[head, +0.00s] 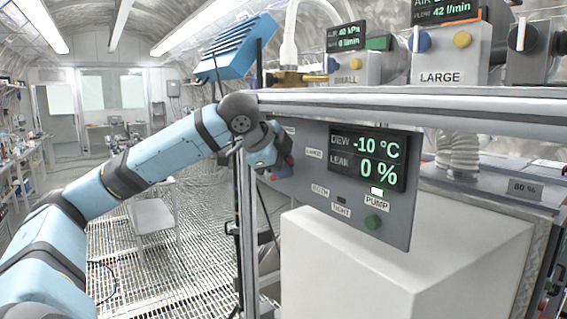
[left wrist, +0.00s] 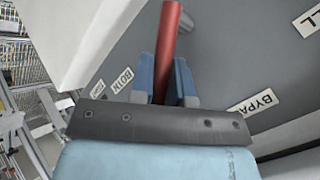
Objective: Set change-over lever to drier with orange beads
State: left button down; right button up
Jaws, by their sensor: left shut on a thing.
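My left gripper (head: 277,152) is at the left end of the grey control panel (head: 300,179) in the head view. In the left wrist view the blue fingers of my left gripper (left wrist: 166,80) are shut on a red lever (left wrist: 169,38), one on each side of it. My arm hides most of the lever in the head view. No orange beads can be made out. My right gripper is out of view.
The panel's display (head: 367,158) reads DEW -10 °C and LEAK 0%. A green PUMP button (head: 373,222) sits below it. A steel rail (head: 420,103) runs above the panel, and a white box (head: 400,262) stands below. Grated floor lies open at left.

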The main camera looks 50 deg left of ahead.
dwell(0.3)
pick_arm(q)
jog(key=c, duration=1.4)
grip_release()
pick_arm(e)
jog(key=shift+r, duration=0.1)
pick_arm(q)
jog(key=shift+s, duration=0.1)
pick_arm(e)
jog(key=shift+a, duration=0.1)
pick_arm(q)
jog(key=shift+s+r, duration=0.2)
jog(key=shift+r, duration=0.05)
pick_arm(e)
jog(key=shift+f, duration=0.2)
pick_arm(q)
jog(key=shift+b+v, duration=1.2)
jog(key=shift+v, duration=5.3)
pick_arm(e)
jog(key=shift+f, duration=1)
